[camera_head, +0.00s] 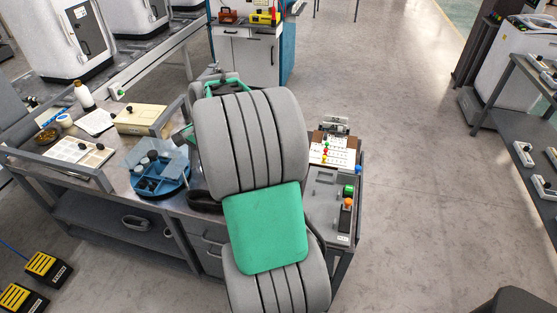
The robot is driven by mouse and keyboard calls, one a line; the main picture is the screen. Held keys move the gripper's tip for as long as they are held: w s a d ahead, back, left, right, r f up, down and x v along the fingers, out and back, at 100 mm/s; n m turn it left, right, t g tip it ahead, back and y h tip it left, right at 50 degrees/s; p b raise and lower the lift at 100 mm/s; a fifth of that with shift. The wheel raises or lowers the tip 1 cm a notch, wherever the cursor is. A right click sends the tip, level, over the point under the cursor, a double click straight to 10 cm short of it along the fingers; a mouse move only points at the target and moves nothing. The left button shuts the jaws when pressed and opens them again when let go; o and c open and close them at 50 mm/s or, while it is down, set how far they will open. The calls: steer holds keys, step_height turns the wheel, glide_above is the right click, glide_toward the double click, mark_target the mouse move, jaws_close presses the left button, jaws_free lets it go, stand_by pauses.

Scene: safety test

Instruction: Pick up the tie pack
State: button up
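I cannot clearly single out the tie pack at this size. Small items lie on the metal workbench (120,178), left of my arm. They include a white flat piece (95,121), a beige box (141,119) and a tray with pale flat pieces (78,153). My grey and green arm fills the middle of the view and covers part of the bench. My gripper's fingers do not show; they seem hidden behind the arm, so I cannot see whether they hold anything.
A blue round holder (160,185) with clear panels and a white bottle (84,95) stand on the bench. Right of my arm is a panel with coloured knobs (347,192). Yellow pedals (42,266) lie on the floor.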

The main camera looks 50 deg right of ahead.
steer(key=s+d+f+m+p, duration=0.1)
steer(key=s+d+f+m, duration=0.1)
steer(key=d+m, duration=0.3)
steer(key=s+d+f+m+t, duration=0.1)
steer(key=s+d+f+m, duration=0.2)
steer(key=d, duration=1)
steer(key=s+d+f+m+p, duration=0.1)
steer(key=s+d+f+m, duration=0.2)
steer(key=d+m, duration=0.4)
steer(key=shift+d+f+y+p, duration=0.15)
steer(key=shift+d+f, duration=0.1)
steer(key=shift+d, duration=0.45)
steer(key=shift+d+f+y+p, duration=0.15)
steer(key=shift+d+f, duration=0.1)
steer(key=shift+d, duration=0.4)
steer(key=x, duration=0.8)
steer(key=shift+s+d+f+p, duration=0.1)
steer(key=shift+s+p, duration=0.15)
steer(key=shift+p, duration=0.1)
steer(key=shift+t, duration=0.3)
jaws_close()
